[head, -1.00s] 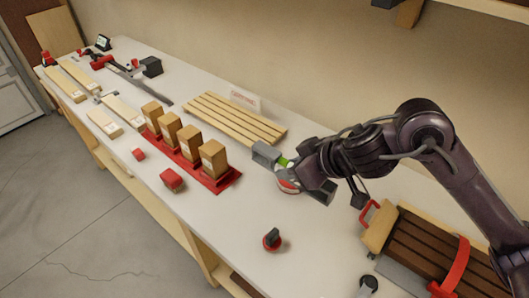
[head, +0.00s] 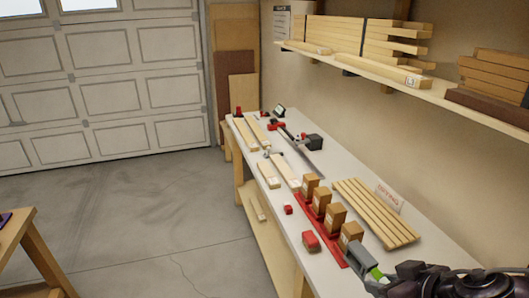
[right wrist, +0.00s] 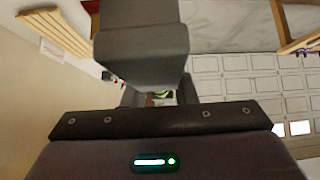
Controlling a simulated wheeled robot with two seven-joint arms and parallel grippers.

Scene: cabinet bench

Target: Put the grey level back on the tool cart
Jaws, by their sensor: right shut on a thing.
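The grey level (head: 356,256) shows a bright green patch and sits in my right gripper (head: 376,281), at the bottom of the head view. The right gripper is shut on the level, which is held above the near part of the workbench. In the right wrist view the grey level (right wrist: 140,55) is large and close, covering much of the space beyond the fingers. My left gripper is not in view. No tool cart can be made out for certain; a wooden stand (head: 36,240) with a purple item on it is cut off at the left edge.
A shelf with lumber (head: 365,65) hangs above. The grey floor (head: 150,215) left of the bench is open.

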